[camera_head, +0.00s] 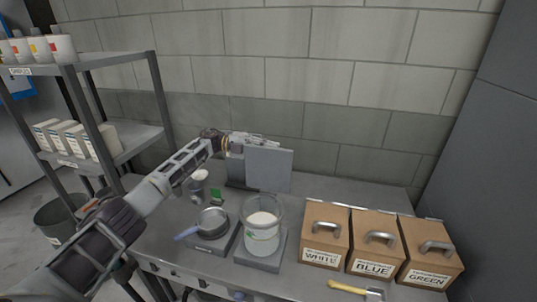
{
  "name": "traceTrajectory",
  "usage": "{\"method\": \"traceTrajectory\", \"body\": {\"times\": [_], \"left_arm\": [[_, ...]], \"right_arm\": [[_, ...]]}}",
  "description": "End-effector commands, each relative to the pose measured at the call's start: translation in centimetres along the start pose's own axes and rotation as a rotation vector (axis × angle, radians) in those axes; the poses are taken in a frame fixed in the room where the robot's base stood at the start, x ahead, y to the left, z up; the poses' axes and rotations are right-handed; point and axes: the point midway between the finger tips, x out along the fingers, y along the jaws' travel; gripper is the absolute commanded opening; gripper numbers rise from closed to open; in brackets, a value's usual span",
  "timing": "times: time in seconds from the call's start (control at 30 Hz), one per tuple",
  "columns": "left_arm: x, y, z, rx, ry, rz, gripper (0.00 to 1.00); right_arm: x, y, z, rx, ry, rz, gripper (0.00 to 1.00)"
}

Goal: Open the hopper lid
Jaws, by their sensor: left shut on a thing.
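A flat grey panel (269,170), which looks like the hopper lid, stands upright near the back of the table. A darker grey body (236,170) shows partly behind it at its left. My left arm reaches in from the left. My left gripper (268,142) is at the panel's top edge and is shut on it. The fingertips are small here, and the exact contact is hard to see. My right gripper is not in view.
A glass beaker (262,226) with white content stands on a grey base, beside a small pan (211,222). Three handled boxes, marked white (325,237), blue (373,242) and green (430,254), stand at right. A shelf rack (160,95) is at left.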

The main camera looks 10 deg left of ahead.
Motion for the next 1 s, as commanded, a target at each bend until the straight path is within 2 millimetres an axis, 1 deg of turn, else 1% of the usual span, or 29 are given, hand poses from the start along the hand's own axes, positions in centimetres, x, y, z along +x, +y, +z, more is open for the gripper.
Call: {"method": "traceTrajectory", "body": {"times": [0.1, 0.2, 0.43, 0.87, 0.9, 1.0], "left_arm": [[0.0, 0.2, 0.7, -0.045, -0.002, -0.001, 0.0], [0.0, 0.3, 1.1, -0.075, -0.001, -0.001, 0.0], [-0.1, 0.3, 1.6, -0.112, -0.002, 0.0, 0.0], [-0.1, 0.3, 1.6, -0.118, -0.001, 0.0, 0.0], [-0.1, 0.3, 1.6, -0.118, -0.001, 0.0, 0.18], [-0.1, 0.3, 1.6, -0.118, -0.001, 0.0, 0.31]], "right_arm": [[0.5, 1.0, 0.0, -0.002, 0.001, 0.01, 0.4], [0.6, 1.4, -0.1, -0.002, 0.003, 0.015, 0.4], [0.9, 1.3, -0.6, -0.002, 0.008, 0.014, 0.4], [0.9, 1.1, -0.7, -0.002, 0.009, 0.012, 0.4], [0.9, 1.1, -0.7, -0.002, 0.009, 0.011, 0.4], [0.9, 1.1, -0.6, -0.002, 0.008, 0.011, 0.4]]}}
